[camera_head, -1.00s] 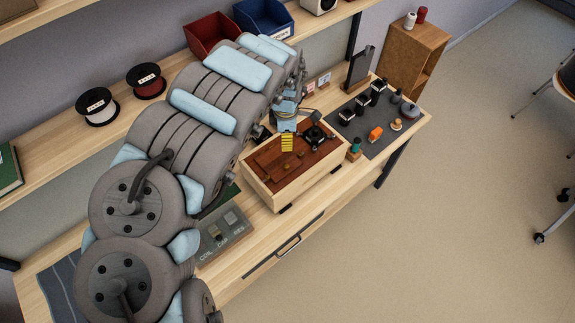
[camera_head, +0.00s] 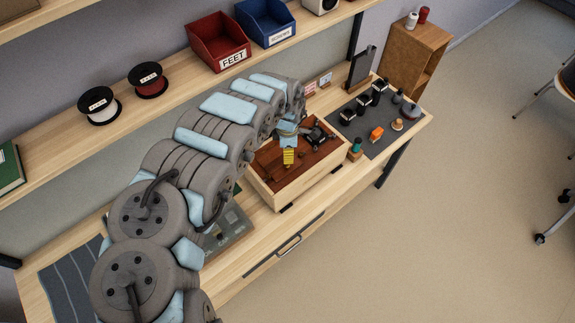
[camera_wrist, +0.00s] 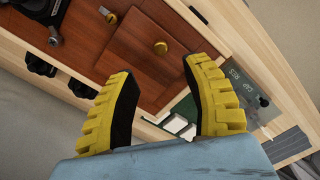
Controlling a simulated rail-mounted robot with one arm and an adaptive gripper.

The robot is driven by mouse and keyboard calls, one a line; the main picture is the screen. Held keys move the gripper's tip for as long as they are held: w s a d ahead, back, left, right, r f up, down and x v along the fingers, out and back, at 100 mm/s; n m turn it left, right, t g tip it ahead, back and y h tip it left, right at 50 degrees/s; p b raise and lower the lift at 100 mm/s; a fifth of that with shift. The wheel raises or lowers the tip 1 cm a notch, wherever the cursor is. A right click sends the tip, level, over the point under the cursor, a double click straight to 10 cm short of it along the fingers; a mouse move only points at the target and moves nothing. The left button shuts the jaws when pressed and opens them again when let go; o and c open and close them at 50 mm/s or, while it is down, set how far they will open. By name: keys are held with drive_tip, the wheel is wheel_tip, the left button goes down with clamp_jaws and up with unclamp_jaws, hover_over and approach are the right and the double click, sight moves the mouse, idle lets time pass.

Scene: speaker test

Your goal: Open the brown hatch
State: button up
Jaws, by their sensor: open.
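A pale wooden box (camera_head: 318,175) with a reddish-brown top stands on the workbench. The panel also shows beside my arm in the head view (camera_head: 270,162). My gripper (camera_wrist: 163,72) has yellow ribbed fingers spread apart with nothing between them. Part of the panel is hidden by the fingers.
A black device (camera_head: 318,136) sits on the box top at the right. A second small brass knob (camera_wrist: 108,14) is nearby. A dark mat (camera_head: 378,135) with several small parts lies right of the box. A shelf with a red bin (camera_head: 217,40) and a blue bin (camera_head: 265,20) runs behind.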

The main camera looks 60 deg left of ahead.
sight(287, 166)
drive_tip(key=shift+f, duration=1.9)
drive_tip(key=shift+w+d+f, duration=0.1)
drive_tip(key=shift+f, duration=2.75)
clamp_jaws()
